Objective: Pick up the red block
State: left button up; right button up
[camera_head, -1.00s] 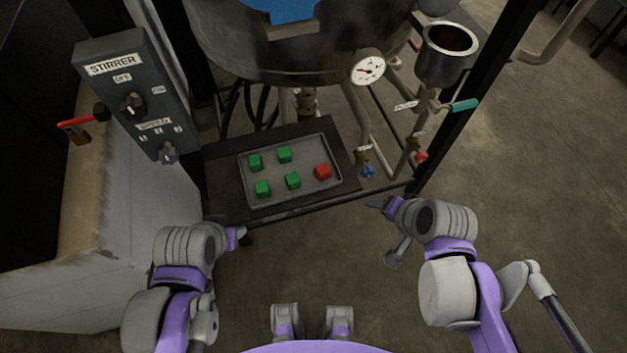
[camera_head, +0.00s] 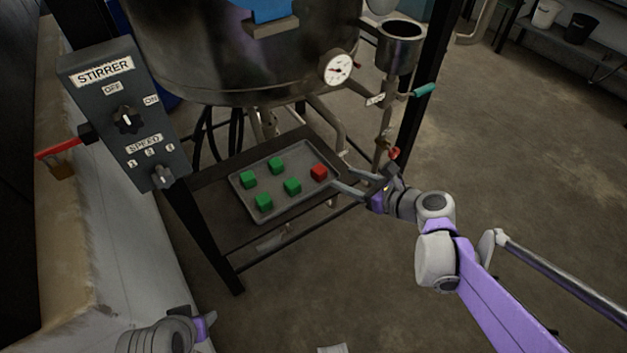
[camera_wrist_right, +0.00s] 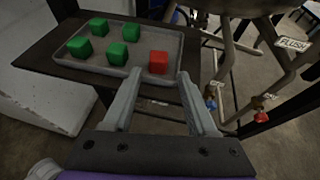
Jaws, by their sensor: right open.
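The red block (camera_head: 319,172) lies at the right end of a grey tray (camera_head: 262,217) on a low dark shelf. In the right wrist view the red block (camera_wrist_right: 158,62) sits just ahead of and between the spread fingers. My right gripper (camera_head: 345,178) is open and empty beside the tray's right edge, fingers pointing toward the red block; its fingers also show in the right wrist view (camera_wrist_right: 155,88). My left gripper (camera_head: 204,325) is at the bottom left, away from the tray, and its finger opening is not clear.
Several green blocks, one (camera_head: 292,186) nearest the red one, share the tray. A steel vessel (camera_head: 230,60) with a gauge (camera_head: 337,68) hangs above. A valve pipe with a teal handle (camera_head: 424,90) stands right of the tray. A stirrer box (camera_head: 125,115) is at left.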

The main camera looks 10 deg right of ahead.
aim_at(322, 170)
jog(key=x, duration=0.4)
jog(key=shift+w+f+b, duration=0.1)
jog(key=shift+w+b, duration=0.1)
jog(key=shift+b, duration=0.1)
jog(key=shift+b+x, duration=0.5)
jog(key=shift+x, duration=2.6)
jog(key=shift+s+a+f, duration=0.1)
jog(key=shift+s+f, duration=0.05)
jog(key=shift+s, duration=0.05)
grip_shut()
